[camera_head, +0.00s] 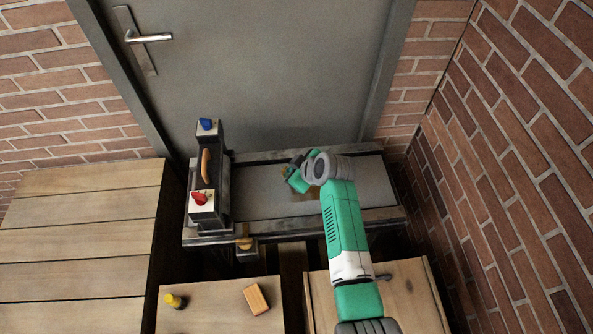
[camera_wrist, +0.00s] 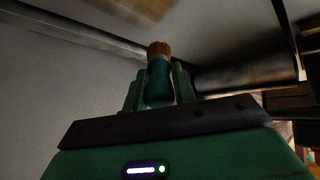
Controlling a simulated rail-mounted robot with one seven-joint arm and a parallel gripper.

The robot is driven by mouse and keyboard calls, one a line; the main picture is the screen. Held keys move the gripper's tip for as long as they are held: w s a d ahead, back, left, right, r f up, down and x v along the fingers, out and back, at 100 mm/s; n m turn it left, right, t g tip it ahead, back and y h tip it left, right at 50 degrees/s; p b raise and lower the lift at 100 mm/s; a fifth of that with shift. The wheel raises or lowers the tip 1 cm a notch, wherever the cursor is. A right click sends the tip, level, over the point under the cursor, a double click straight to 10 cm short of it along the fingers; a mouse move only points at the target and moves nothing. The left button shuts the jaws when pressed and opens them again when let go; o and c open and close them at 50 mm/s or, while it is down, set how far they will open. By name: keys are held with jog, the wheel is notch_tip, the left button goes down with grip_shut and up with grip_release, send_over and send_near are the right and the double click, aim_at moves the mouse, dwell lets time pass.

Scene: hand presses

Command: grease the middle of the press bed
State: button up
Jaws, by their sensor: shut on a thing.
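The press bed (camera_head: 262,192) is a long grey flat surface in front of the door. My gripper (camera_head: 296,180) is over its middle to right part, and my wrist hides some of the bed there. In the wrist view my gripper (camera_wrist: 160,85) is shut on a teal-handled tool (camera_wrist: 159,75) with a tan brown tip (camera_wrist: 159,49). A brown patch (camera_head: 308,196) shows on the bed beside my gripper. Whether the tip touches the bed cannot be told.
The black press head (camera_head: 208,165), with blue and red knobs and an orange handle, stands at the bed's left end. A yellow bottle (camera_head: 175,301) and a wooden block (camera_head: 256,299) are on the front table. A plank table (camera_head: 75,235) stands left; a brick wall (camera_head: 510,150) rises right.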

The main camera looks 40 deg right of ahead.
jog(key=shift+r+p, duration=1.6)
jog(key=shift+r, duration=0.7)
